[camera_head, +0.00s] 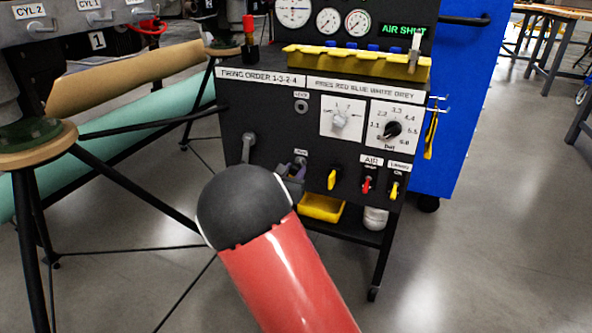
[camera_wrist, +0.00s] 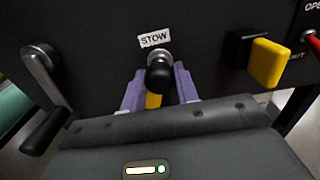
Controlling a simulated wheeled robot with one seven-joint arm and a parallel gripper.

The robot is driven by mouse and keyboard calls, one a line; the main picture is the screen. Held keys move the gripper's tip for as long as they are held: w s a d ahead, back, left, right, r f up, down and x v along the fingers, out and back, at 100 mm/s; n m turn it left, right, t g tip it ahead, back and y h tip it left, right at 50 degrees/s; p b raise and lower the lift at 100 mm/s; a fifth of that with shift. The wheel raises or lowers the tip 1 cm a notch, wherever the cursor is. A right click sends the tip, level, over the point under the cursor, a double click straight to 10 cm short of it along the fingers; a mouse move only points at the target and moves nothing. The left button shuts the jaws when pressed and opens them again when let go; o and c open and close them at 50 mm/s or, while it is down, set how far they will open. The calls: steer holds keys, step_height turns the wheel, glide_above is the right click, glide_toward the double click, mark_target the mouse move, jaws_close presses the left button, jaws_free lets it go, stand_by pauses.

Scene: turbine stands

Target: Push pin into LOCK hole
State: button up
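The pin's round black knob (camera_wrist: 160,76) sticks out of the dark panel just under a STOW label (camera_wrist: 155,38) in the wrist view. My gripper (camera_wrist: 159,80) has one purple finger on each side of the knob. The fingers are very close to it, but I cannot tell whether they touch. In the head view my gripper (camera_head: 294,172) is low on the panel, mostly hidden behind my black and red arm. The hole (camera_head: 301,107) stands higher on the panel, below a small label that seems to read LOCK. No pin shows in it.
A black crank handle (camera_wrist: 45,95) stands left of my gripper and a yellow knob (camera_wrist: 266,62) right of it. Two dials, including a selector (camera_head: 392,129), are right of the hole. A yellow bin (camera_head: 321,207) sits below. A blue cabinet (camera_head: 462,100) stands right.

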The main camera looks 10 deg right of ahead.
jaws_close()
steer(key=shift+s+a, duration=0.4)
steer(key=shift+s, duration=0.1)
steer(key=p+v, duration=0.1)
steer(key=v, duration=0.6)
stand_by(0.9)
steer(key=shift+s, duration=0.1)
